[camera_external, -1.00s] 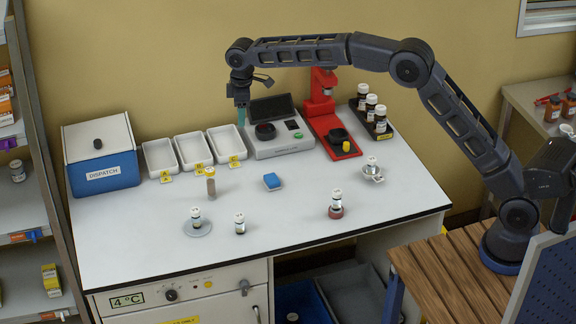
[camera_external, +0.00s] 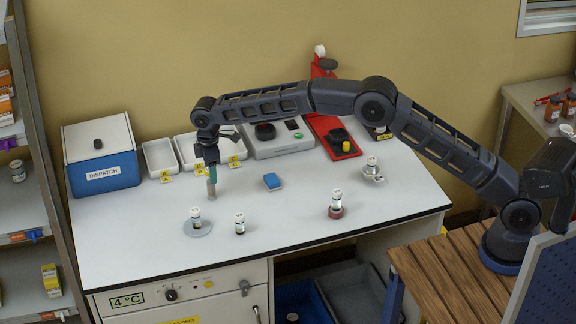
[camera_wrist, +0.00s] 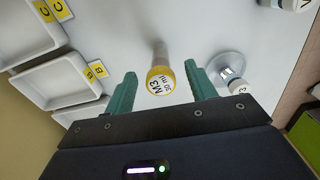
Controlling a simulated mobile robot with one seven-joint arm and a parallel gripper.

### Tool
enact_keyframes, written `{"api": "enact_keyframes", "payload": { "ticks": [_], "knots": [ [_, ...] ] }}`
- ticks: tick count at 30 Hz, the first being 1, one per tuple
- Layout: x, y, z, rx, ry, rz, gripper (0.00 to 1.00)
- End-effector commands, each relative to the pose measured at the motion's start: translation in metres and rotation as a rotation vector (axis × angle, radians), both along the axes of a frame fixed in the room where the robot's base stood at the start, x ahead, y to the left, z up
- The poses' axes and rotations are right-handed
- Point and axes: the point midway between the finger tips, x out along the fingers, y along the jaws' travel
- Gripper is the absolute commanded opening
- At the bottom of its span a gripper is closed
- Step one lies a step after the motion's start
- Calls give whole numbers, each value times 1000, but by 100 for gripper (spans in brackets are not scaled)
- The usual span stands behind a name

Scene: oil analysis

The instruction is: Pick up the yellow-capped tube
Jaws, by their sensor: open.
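The yellow-capped tube (camera_wrist: 160,78) stands upright on the white bench. Its cap carries a white label reading "M3" and "20 ml" in the wrist view. My gripper (camera_wrist: 162,90) is open, with its two green fingers on either side of the cap and gaps between each finger and the cap. In the external view the gripper (camera_external: 212,173) is directly over the tube (camera_external: 212,190); the fingers hide the cap there and only the lower body shows.
White trays (camera_external: 158,157) with yellow letter tags stand behind the tube, beside the blue dispatch box (camera_external: 107,175).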

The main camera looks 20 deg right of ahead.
Motion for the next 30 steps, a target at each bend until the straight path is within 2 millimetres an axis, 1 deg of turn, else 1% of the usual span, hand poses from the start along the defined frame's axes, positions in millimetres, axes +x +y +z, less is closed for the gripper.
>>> {"api": "enact_keyframes", "payload": {
  "ticks": [5, 15, 18, 23, 24, 26, 30],
  "knots": [
    [0, 1, -9, -1, 0, 0, 56],
    [0, 4, -51, -1, 0, 0, 56],
    [0, 4, -56, -1, 0, 0, 56],
    [0, 4, -56, -1, 0, 0, 56],
    [1, 4, -56, -1, 0, 0, 52],
    [1, 4, -56, 0, -1, 0, 40],
    [1, 4, -56, 0, -1, 0, 13]
  ]
}}
